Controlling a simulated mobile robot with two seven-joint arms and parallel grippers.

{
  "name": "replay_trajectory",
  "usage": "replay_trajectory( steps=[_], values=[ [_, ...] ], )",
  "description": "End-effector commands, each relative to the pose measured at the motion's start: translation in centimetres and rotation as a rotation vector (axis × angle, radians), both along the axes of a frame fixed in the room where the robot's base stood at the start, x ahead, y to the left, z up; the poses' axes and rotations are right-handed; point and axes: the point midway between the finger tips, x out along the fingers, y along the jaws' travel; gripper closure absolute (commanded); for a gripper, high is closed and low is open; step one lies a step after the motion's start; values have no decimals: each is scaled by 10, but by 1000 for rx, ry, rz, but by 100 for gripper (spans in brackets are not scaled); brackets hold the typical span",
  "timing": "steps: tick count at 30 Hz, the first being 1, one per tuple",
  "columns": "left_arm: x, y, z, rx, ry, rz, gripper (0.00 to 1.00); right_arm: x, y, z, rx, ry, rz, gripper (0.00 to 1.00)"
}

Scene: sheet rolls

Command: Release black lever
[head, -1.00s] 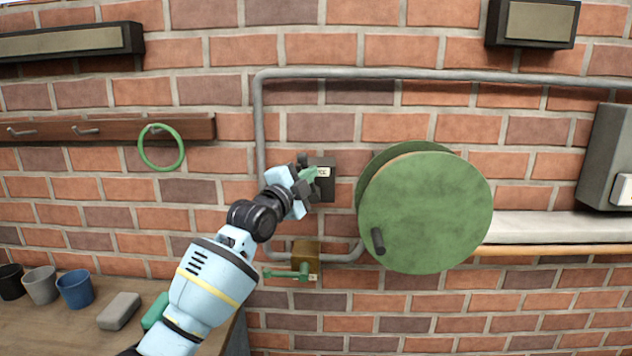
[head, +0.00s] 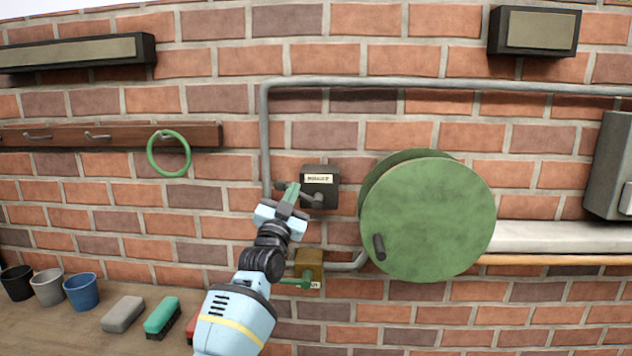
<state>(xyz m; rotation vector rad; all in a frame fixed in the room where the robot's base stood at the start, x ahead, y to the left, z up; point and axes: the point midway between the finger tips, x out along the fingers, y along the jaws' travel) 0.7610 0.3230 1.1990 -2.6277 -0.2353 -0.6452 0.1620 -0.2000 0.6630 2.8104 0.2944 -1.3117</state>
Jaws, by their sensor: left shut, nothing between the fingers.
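A black box (head: 319,175) with a pale label is fixed to the brick wall left of the green wheel. A dark lever (head: 304,196) runs from its lower front to the left, partly hidden behind my fingers. My left gripper (head: 292,190) has green fingertips and is shut with nothing between them. It is just left of the black box, in front of the lever; I cannot tell whether they touch. My right gripper is not in view.
A brass box (head: 309,262) with a green lever (head: 297,281) is below. A large green wheel (head: 428,220) stands to the right. A grey pipe (head: 420,84) runs around the boxes. A green ring (head: 168,169) hangs from the rack (head: 205,135). Several cups and brushes are on the bench.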

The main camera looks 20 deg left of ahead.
Motion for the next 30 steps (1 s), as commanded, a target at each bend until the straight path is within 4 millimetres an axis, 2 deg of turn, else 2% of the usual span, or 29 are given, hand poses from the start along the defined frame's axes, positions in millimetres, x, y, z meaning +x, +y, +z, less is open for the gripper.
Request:
replay_trajectory(
  steps=[6, 15, 30],
  values=[
    [-1, 4, -13, -178, -45, -1, 100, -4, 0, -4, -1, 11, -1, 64],
    [-2, 6, -23, -338, -93, -2, 100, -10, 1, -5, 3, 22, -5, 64],
    [-2, 8, -27, -404, -113, -1, 100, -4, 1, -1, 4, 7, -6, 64]
  ],
)
